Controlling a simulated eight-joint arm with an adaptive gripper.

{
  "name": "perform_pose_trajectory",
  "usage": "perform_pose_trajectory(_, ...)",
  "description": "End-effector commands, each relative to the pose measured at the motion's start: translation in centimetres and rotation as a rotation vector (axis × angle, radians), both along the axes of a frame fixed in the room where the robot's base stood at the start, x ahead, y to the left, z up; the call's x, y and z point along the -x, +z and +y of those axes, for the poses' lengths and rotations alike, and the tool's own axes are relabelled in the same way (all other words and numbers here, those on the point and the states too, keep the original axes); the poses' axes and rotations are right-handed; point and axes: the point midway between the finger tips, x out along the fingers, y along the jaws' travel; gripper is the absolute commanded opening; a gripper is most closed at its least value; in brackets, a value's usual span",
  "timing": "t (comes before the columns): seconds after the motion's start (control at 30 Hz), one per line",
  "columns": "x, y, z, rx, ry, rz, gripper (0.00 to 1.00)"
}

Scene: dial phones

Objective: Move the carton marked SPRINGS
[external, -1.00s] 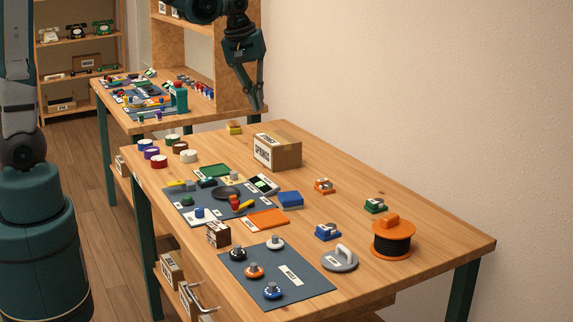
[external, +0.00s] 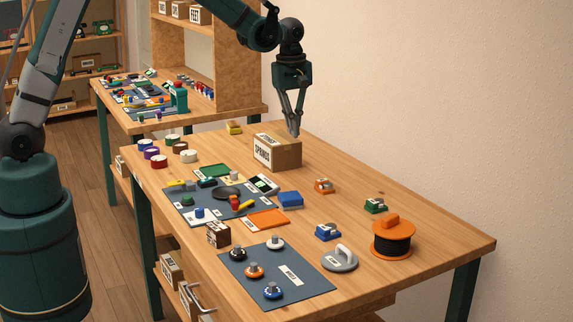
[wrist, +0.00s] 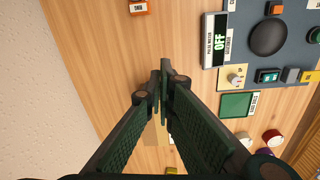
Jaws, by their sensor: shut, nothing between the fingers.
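The cardboard carton marked SPRINGS (external: 277,152) sits upright near the back of the workbench, its label facing front left. My gripper (external: 295,134) points down just above the carton's right rear top edge; I cannot tell whether it touches. In the wrist view my gripper (wrist: 164,68) has its fingers together with nothing between them. There the carton (wrist: 155,135) shows only partly, hidden behind the fingers.
An orange cable reel (external: 393,238) stands at the right. The bench behind and right of the carton is mostly clear.

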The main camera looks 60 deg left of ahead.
Motion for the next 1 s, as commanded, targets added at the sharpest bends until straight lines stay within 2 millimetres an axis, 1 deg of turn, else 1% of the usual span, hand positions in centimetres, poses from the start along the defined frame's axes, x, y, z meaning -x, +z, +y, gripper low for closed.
perform_pose_trajectory(0.03, -0.7, -0.7, 0.1, 0.001, 0.022, 0.009, 0.0)
perform_pose_trajectory(0.1, -1.3, -1.6, 0.1, 0.003, 0.052, 0.02, 0.0)
perform_pose_trajectory(0.33, -2.6, -3.7, 0.3, 0.005, 0.119, 0.046, 0.0)
perform_pose_trajectory(0.5, -2.8, -4.2, 0.3, 0.005, 0.136, 0.053, 0.0)
perform_pose_trajectory(0.87, -2.8, -4.3, 0.3, 0.005, 0.136, 0.053, 0.0)
perform_pose_trajectory(1.0, -2.9, -4.6, 0.3, 0.005, 0.135, 0.053, 0.0)
